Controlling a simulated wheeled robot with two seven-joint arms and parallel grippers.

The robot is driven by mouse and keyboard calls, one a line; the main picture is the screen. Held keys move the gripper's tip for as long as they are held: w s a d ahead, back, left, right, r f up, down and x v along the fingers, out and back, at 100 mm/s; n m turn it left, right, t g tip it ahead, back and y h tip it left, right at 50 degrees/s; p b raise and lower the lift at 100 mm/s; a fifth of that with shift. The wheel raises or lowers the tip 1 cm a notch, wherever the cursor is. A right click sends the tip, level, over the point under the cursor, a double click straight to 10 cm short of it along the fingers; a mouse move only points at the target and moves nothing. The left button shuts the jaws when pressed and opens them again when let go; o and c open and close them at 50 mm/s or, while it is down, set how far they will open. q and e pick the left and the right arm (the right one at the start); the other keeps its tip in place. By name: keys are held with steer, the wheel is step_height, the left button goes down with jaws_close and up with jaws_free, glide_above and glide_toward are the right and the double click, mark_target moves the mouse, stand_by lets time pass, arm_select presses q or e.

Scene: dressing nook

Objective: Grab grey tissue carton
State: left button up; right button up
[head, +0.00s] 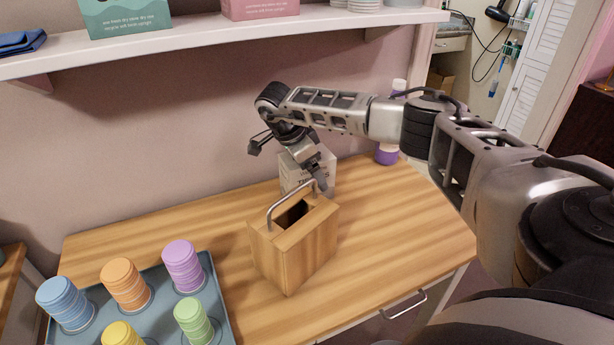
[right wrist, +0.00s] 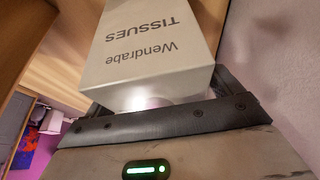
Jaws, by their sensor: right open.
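The grey tissue carton (head: 321,169) stands at the back of the wooden tabletop, against the wall side. The wooden caddy in front and my right gripper hide parts of it. In the right wrist view the carton (right wrist: 150,55) fills the upper middle, with "Wendrabe TISSUES" upside down. My right gripper (head: 290,167) is open at the carton, its jaws partly hidden in the head view. In the right wrist view the carton lies straight ahead of the jaws; I cannot tell whether they touch it. My left gripper is not in view.
A wooden caddy (head: 292,250) with a metal handle stands close in front of the carton. A purple-and-white bottle (head: 387,152) is at the back right. A blue-grey tray (head: 222,312) of coloured ribbed stacks is front left. A shelf (head: 200,38) runs above; the tabletop's right side is clear.

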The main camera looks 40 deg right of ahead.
steer(key=shift+c, duration=0.3)
steer(key=c, duration=1)
